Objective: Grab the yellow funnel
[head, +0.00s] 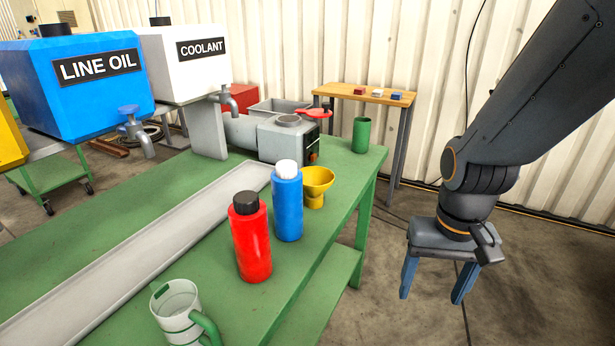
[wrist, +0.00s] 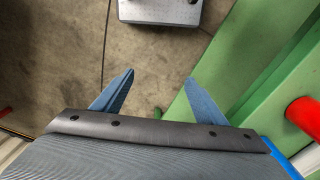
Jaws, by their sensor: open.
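The yellow funnel (head: 317,184) stands on the green table (head: 345,190) near its right edge, wide mouth up, just right of the blue bottle (head: 288,205). My gripper (head: 432,294) hangs to the right of the table over the floor, pointing down, apart from the funnel. Its two blue fingers are spread with nothing between them. In the wrist view the open fingers (wrist: 160,90) are over bare floor and the table's edge. I cannot make out the funnel in the wrist view.
A red bottle (head: 250,238) and a mug (head: 180,312) stand in front of the funnel. A green cup (head: 361,135) and a grey machine (head: 286,140) are behind it. A small wooden table (head: 365,94) stands at the back. Floor around my gripper looks clear.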

